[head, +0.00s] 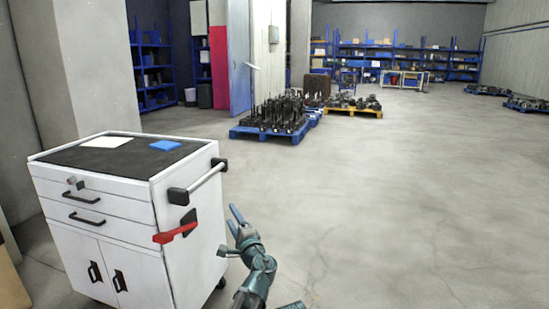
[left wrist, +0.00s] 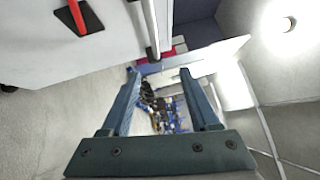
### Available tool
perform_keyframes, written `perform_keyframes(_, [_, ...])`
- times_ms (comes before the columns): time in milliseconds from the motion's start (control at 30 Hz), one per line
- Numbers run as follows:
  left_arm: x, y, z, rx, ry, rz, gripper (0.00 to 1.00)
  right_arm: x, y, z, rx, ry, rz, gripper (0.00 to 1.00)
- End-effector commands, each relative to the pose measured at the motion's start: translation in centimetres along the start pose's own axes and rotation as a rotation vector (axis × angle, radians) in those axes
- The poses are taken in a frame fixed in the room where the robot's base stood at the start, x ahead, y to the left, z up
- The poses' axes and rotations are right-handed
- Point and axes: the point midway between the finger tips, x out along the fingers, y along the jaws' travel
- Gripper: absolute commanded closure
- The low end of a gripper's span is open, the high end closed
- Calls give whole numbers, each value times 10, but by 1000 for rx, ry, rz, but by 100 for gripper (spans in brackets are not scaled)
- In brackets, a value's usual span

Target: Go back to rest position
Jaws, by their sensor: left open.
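My left gripper (head: 231,214) is open, beside the right side of a white tool cart in the head view. Its two blue-grey fingers point up and away from me. In the left wrist view the left gripper (left wrist: 159,72) has its fingers spread with nothing between them. My right gripper is not in view. Several dark screw jacks (head: 272,112) stand on a blue pallet (head: 270,134) farther off, well apart from the gripper.
The white cart (head: 135,222) stands close at left, with a handle bar (head: 207,179) and a red handle (head: 176,232) on its side. A blue item (head: 165,145) and a white sheet (head: 106,142) lie on top. Shelves (head: 400,58) line the back.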

Motion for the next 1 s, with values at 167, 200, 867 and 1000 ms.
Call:
perform_keyframes(167, [0,12,17,-47,-40,48,38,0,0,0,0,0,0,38])
perform_keyframes(200, [-1,15,21,-59,-51,61,38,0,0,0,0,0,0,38])
perform_keyframes(867, [-61,145,135,-480,-427,588,38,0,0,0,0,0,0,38])
perform_keyframes(1000, [-115,195,155,-642,-573,857,38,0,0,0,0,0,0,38])
